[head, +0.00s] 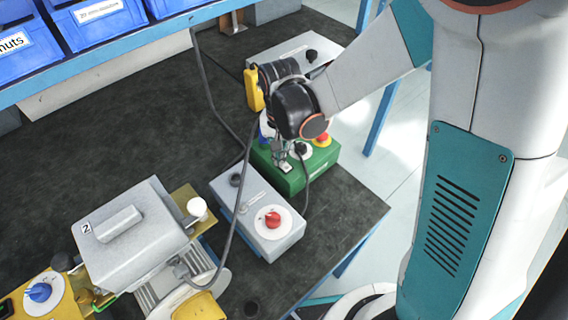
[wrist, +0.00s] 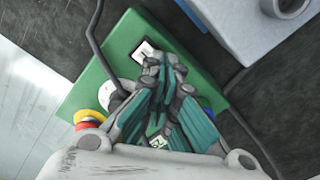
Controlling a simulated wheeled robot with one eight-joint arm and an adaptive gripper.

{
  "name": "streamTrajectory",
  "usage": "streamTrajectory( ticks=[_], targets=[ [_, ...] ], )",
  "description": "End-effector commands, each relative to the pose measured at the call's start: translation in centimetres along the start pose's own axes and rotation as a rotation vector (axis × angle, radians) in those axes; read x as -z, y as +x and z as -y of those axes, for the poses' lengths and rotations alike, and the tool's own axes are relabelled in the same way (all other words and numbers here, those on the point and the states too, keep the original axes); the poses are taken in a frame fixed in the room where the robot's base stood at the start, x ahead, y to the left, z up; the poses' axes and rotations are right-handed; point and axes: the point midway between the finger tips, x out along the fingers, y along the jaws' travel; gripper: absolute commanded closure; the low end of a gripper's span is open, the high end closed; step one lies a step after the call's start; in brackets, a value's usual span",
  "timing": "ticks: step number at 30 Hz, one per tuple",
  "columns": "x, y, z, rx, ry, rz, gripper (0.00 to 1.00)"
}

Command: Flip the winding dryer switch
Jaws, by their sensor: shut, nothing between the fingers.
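A green control box (head: 325,160) stands near the bench's right edge, under my gripper (head: 283,166). It carries a black knob on a white disc (head: 301,150) and a red-and-yellow stop button (head: 321,139). In the wrist view the green box (wrist: 95,70) shows a rocker-like switch (wrist: 144,50), black and white, just beyond the fingertips. My gripper (wrist: 163,66) is shut and empty, pointing down over the box. Whether the fingertips touch the switch I cannot tell. The fingers hide part of the box's top. No readable label names the winding dryer.
A grey box with a red knob (head: 272,219) stands in front of the green one. A grey machine marked 2 (head: 130,235) and a blue knob (head: 39,292) are at left. Dark cables cross the bench beside my gripper. Blue bins (head: 95,22) line the back shelf.

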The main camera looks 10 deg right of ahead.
Motion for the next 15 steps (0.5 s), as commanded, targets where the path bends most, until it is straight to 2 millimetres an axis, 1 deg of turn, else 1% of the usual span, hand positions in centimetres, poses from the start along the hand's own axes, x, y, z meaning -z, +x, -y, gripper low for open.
streamTrajectory(
  ticks=[15],
  targets=[
    [0.0, 0.76, 0.0, 0.0, 0.0, 0.0, 1.0]
  ],
)
